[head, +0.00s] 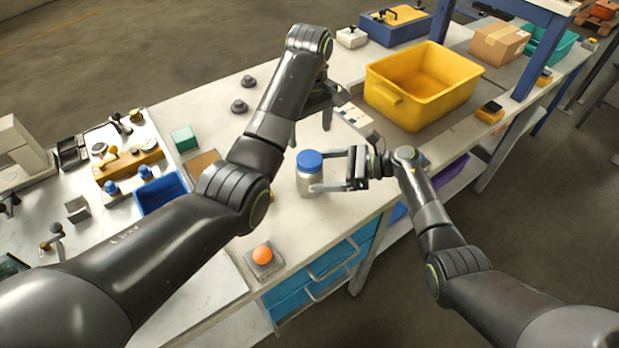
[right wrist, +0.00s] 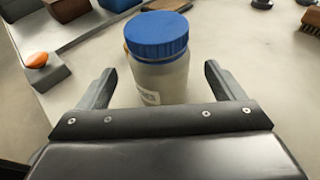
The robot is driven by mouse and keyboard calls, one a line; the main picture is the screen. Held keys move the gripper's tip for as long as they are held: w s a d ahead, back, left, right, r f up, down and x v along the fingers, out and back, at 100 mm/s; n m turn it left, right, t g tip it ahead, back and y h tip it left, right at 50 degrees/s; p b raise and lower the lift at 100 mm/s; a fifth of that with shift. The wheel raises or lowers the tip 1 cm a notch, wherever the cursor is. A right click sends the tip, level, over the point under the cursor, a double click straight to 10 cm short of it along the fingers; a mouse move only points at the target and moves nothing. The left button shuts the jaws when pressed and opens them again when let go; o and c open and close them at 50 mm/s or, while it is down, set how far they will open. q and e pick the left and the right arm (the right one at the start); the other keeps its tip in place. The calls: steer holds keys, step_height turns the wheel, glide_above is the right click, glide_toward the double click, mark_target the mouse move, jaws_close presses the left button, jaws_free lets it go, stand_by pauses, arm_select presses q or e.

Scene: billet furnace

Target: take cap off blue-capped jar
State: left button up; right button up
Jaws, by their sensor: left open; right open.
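A clear jar (head: 310,184) with a blue cap (head: 310,160) stands upright on the white bench near its front edge. The cap sits on the jar. In the right wrist view the jar (right wrist: 160,80) and its cap (right wrist: 157,35) are straight ahead, with a pale label low on the jar. My right gripper (head: 318,171) is open, its fingers on either side of the jar's body, below the cap; in the right wrist view (right wrist: 158,72) gaps show on both sides. My left gripper (head: 310,128) is open above the bench, just behind the jar, partly hidden by its arm.
A yellow bin (head: 398,102) stands behind on the right. An orange button (head: 263,255) is on the bench's front edge, above blue drawers (head: 318,270). A blue tray (head: 160,192) and green box (head: 184,139) lie left. Dark knobs (head: 248,81) stand behind my left arm.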

mark_target(309, 172)
steer(key=shift+x, duration=2.4)
